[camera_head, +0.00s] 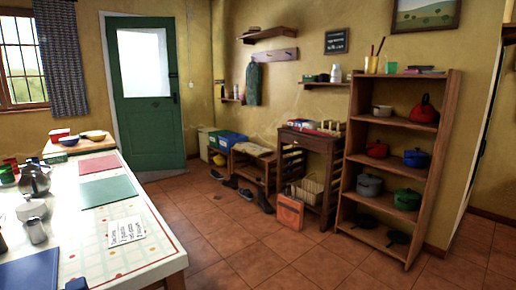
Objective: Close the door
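A green door (150,125) with a pale glass pane (144,62) stands in the back wall, left of the middle. Its dark handle (176,98) is on the right side. The white door frame (109,75) shows along the left side and top. The right side of the frame is hidden behind the door's edge, so the door looks slightly ajar into the room, but I cannot tell for sure. My gripper is not in view.
A counter (150,262) with a kettle (34,180) and mats fills the lower left. A wooden shelf (448,120) with pots stands right. A desk (318,142), a bench with boxes and shoes line the back wall. The tiled floor (235,250) between is open.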

